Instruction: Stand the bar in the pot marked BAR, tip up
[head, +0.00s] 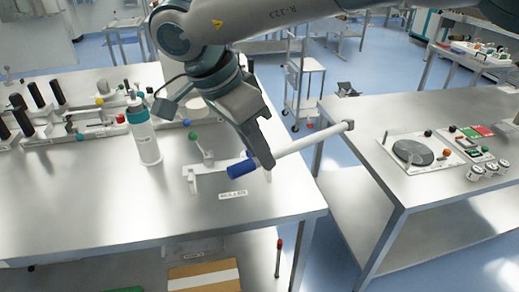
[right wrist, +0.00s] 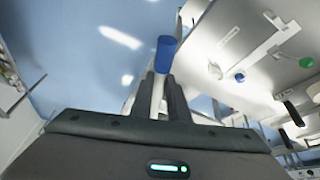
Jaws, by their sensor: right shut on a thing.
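The bar (head: 308,142) is a white rod with a blue end (head: 241,168) and a grey end piece (head: 348,125). My right gripper (head: 265,163) is shut on it near the blue end, and the bar is tilted, blue end low on the left, grey end higher on the right. In the right wrist view the blue end (right wrist: 165,52) shows just beyond the fingers (right wrist: 161,88) of that gripper. My left gripper is not in view.
A white stand (head: 208,178) and a ROLLER label (head: 232,194) are on the left table below the bar. A round dark plate (head: 412,152) is on the right table (head: 365,130). A floor gap separates the tables.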

